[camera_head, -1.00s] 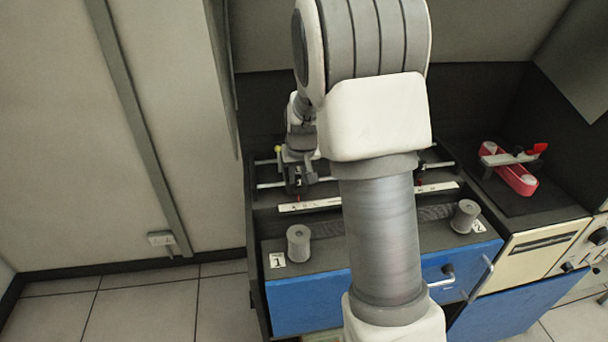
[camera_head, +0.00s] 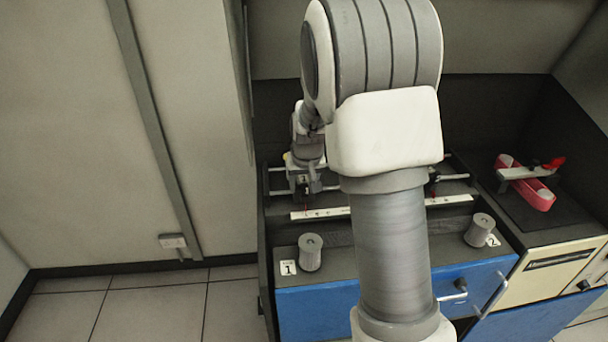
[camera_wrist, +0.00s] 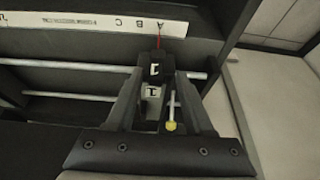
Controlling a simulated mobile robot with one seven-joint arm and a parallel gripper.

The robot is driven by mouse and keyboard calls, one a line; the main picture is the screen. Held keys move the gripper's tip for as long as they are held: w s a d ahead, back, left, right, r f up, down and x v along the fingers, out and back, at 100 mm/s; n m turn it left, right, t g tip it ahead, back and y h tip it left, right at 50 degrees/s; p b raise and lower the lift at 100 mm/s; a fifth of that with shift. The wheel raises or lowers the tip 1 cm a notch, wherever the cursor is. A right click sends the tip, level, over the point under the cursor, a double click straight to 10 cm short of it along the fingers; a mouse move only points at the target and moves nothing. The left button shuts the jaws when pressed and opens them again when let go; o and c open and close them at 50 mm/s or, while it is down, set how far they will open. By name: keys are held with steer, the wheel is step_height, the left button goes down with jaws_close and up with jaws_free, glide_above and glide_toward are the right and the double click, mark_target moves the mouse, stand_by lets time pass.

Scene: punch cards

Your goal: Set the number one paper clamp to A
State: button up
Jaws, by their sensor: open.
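The number one paper clamp (camera_wrist: 155,70) is a black block with a white "1" label on the rails. Its thin red pointer reaches the edge of the white scale strip (camera_wrist: 80,22), near the printed letters A, B and C. A yellow-tipped lever (camera_wrist: 171,126) shows beneath the block. My gripper (camera_wrist: 158,82) is open, its fingers on either side of the clamp; I cannot tell if they touch it. In the head view, my gripper (camera_head: 308,190) is over the strip's left end and hides most of the clamp.
Grey knobs marked 1 (camera_head: 310,252) and 2 (camera_head: 480,230) stand at the front of the machine. A wall (camera_head: 195,110) is close on the left. A red looped band (camera_head: 530,190) lies on the right. My arm hides the middle.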

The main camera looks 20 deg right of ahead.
steer(key=v, duration=1.7)
steer(key=shift+r, duration=0.15)
steer(key=shift+s, duration=0.15)
steer(key=s+a+n, duration=0.1)
steer(key=s+a, duration=0.2)
steer(key=s, duration=0.9)
steer(key=s+a+n+t+y, duration=0.1)
steer(key=s+a, duration=0.2)
steer(key=s, duration=0.8)
steer(key=shift+s+f, duration=0.25)
steer(key=shift+s, duration=0.1)
steer(key=shift+o, duration=0.2)
steer(key=shift+a, duration=0.15)
